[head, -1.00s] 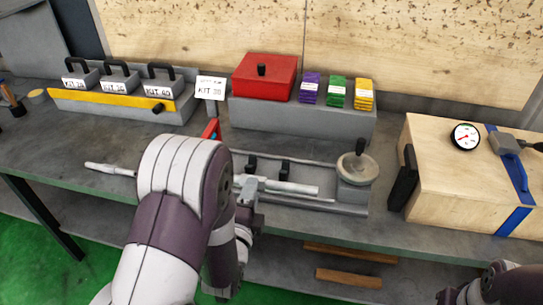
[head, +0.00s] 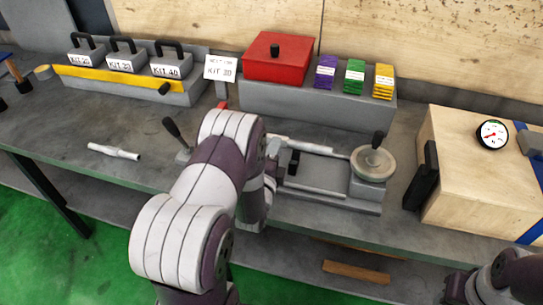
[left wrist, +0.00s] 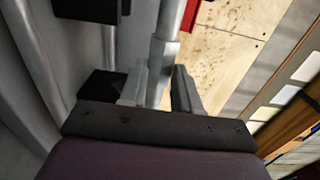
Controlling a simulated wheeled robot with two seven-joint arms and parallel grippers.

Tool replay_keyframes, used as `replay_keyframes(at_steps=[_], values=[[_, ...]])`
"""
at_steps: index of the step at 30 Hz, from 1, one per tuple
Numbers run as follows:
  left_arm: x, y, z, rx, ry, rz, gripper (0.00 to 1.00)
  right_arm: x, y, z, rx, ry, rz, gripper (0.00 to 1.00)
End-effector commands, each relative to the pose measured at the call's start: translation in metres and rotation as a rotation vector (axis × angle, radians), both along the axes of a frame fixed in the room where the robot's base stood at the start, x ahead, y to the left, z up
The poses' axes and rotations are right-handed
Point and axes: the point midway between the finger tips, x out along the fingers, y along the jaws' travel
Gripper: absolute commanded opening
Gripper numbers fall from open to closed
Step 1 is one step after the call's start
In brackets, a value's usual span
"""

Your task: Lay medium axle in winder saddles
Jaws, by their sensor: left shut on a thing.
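My left gripper (left wrist: 158,88) is shut on a pale metal axle (left wrist: 167,40). In the head view this axle (head: 308,147) shows along the back side of the winder (head: 335,203), and my left arm hides the fingers and its near end. A black saddle (head: 293,162) of the winder shows in front of the axle. In the left wrist view black saddle blocks (left wrist: 103,84) are left of the axle, apart from it in the picture; its height over them is unclear. Another pale axle (head: 113,151) lies on the bench at left. My right gripper's fingers are not visible.
The winder's handwheel (head: 374,163) stands at its right end. A grey riser with a red box (head: 279,58) and coloured packs is behind. A wooden crate (head: 470,170) stands right. A black lever (head: 172,128) rises left of my arm. The left bench top is mostly clear.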

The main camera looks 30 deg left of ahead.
Motion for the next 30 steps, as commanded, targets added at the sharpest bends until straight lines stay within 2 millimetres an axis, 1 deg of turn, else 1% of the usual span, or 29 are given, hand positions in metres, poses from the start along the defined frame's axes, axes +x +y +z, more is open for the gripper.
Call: replay_keyframes(at_steps=[2,6,9,17,21,22,23,24,30], values=[[0.003,0.001,-0.005,0.002,-0.007,0.000,0.00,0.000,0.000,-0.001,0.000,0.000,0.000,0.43],[0.002,0.001,-0.029,0.001,-0.005,0.000,0.00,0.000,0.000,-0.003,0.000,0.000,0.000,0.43],[0.002,0.001,-0.037,0.001,-0.006,0.000,0.00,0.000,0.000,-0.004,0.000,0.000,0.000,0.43],[0.002,0.001,-0.038,0.002,-0.008,0.000,0.00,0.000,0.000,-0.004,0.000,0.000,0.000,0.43],[0.002,0.001,-0.042,0.002,-0.008,0.000,0.00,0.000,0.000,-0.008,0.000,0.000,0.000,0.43],[0.001,0.000,-0.045,0.000,0.001,0.000,0.35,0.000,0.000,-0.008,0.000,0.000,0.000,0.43],[0.001,0.000,-0.044,0.000,0.001,0.000,0.45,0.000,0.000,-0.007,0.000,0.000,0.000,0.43],[0.001,0.000,-0.044,0.000,0.001,0.000,0.57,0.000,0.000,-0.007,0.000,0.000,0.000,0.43],[0.001,0.000,-0.044,0.000,0.001,0.000,0.57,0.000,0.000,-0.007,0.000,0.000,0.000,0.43]])
